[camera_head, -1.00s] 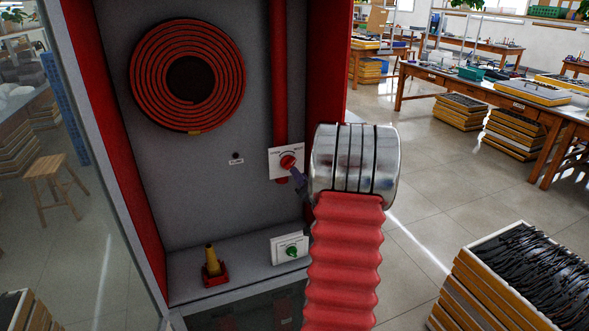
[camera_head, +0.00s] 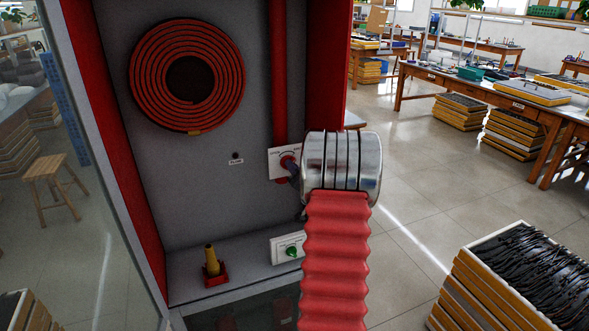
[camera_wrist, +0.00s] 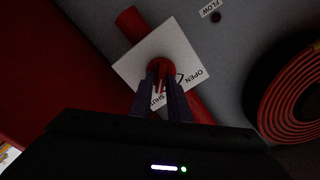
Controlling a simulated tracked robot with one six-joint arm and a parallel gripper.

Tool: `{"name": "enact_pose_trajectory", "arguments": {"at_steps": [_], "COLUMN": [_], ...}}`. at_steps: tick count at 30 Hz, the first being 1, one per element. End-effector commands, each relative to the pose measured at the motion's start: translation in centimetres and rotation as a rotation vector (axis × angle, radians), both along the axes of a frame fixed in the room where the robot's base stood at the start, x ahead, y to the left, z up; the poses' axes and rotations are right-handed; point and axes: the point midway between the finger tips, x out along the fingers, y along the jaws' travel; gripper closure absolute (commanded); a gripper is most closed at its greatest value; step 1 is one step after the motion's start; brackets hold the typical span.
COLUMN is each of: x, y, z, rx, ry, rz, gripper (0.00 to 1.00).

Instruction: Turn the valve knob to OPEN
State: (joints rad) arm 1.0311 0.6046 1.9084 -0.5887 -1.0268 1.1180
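The red valve knob (camera_wrist: 162,67) sits on a white plate (camera_wrist: 128,72) marked OPEN and SHUT. In the head view the knob (camera_head: 287,164) is on the cabinet's back wall, below a red pipe. My gripper (camera_wrist: 161,77) is at the knob, its two dark fingers apart with part of the red knob showing between them. The fingertips overlap the knob's lower part in the wrist view; I cannot tell whether they touch it. In the head view my gripper (camera_head: 293,172) is partly hidden by my arm's metal wrist.
A coiled red hose (camera_head: 232,68) hangs upper left in the cabinet. A brass nozzle (camera_head: 211,262) and a white plate with a green knob (camera_head: 291,251) are on the ledge below. The cabinet's red right wall (camera_head: 330,70) is close beside my arm.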

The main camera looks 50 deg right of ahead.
Motion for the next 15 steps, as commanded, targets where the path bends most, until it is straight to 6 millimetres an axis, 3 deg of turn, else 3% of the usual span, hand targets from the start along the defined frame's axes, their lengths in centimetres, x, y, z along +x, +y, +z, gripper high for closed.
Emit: {"name": "enact_pose_trajectory", "arguments": {"at_steps": [6,15], "x": [0.00,-0.07], "y": [0.01,-0.24], "z": [-0.02,-0.08], "rx": [0.000,0.000], "ry": [0.000,0.002], "rz": [0.000,-0.002], "gripper": [1.00,1.00]}}
